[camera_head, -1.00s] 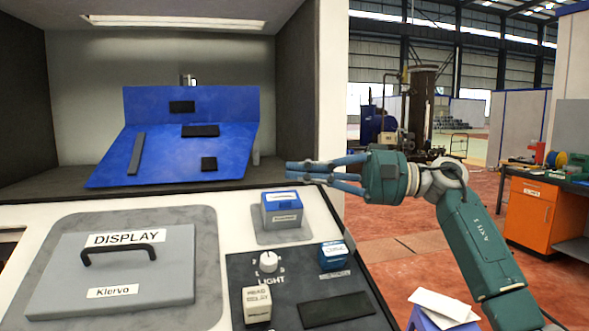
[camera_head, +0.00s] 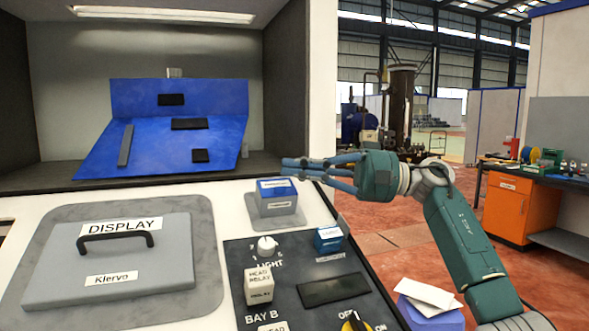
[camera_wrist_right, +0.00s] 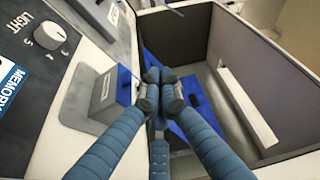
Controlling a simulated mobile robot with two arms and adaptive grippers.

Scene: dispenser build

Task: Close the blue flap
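A large blue panel (camera_head: 231,150) stands in the open bay, with an upright back part and a sloping front part carrying several black pieces. A small grey box with a blue top (camera_head: 277,190) sits on the console in front of the bay's right side; it also shows in the right wrist view (camera_wrist_right: 105,92). I cannot tell for certain which blue part is the flap. My right gripper (camera_head: 286,166) points left just above and behind this box, its fingertips together and holding nothing visible. In the right wrist view the fingertips (camera_wrist_right: 160,92) meet, with blue panel behind them. My left gripper is out of view.
A grey lid labelled DISPLAY (camera_head: 70,270) with a black handle lies on the console at left. A white knob (camera_head: 266,246) and a blue block (camera_head: 329,239) sit on the dark control panel. The bay's right wall (camera_head: 287,100) rises close to my right fingers.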

